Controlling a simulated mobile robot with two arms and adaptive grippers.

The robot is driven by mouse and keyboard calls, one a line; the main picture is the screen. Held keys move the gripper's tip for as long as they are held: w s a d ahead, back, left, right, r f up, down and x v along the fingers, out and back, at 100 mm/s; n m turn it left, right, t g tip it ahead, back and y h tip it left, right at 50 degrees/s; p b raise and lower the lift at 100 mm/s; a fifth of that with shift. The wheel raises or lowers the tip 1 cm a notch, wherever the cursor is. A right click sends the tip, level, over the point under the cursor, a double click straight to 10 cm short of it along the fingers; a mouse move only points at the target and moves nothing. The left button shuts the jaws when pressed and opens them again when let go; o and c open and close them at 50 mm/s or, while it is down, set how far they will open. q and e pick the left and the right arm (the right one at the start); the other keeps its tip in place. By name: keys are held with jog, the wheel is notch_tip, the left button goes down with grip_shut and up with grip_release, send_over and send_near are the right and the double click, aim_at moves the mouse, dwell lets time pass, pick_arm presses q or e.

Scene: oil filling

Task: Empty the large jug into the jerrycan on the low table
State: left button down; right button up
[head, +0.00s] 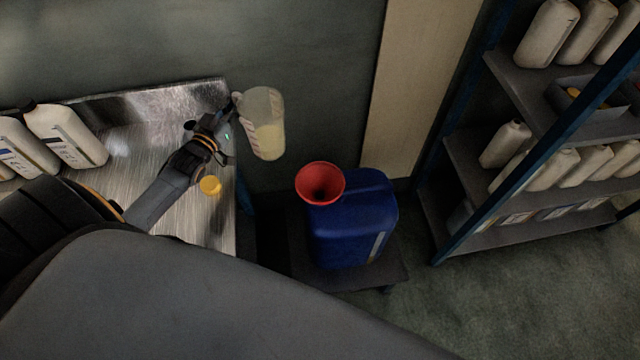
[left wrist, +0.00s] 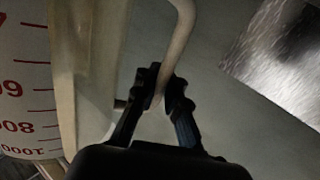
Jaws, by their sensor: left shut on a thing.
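The large jug (head: 263,124) is clear with measuring marks and holds pale yellow liquid. It hangs in the air just beyond the right edge of the metal table, roughly upright with a slight tilt. My left gripper (head: 233,104) is shut on its handle; the left wrist view shows the fingers (left wrist: 164,88) on the handle (left wrist: 176,45) and the jug's red-marked wall (left wrist: 28,75). The blue jerrycan (head: 352,225) stands on the low table (head: 393,272), to the right of and below the jug. A red funnel (head: 320,184) sits at its top. My right gripper is not in view.
A shelf rack (head: 470,165) with several pale bottles stands at the right. Open space lies between jug and funnel.

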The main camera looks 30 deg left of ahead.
pick_arm(q)
jog(key=shift+w+a+f+b, duration=0.1)
jog(key=shift+a+f+b, duration=0.15)
jog(key=shift+f, duration=0.2)
jog(key=shift+a+f+b, duration=0.15)
jog(key=shift+f+b, duration=0.05)
jog(key=shift+f, duration=0.2)
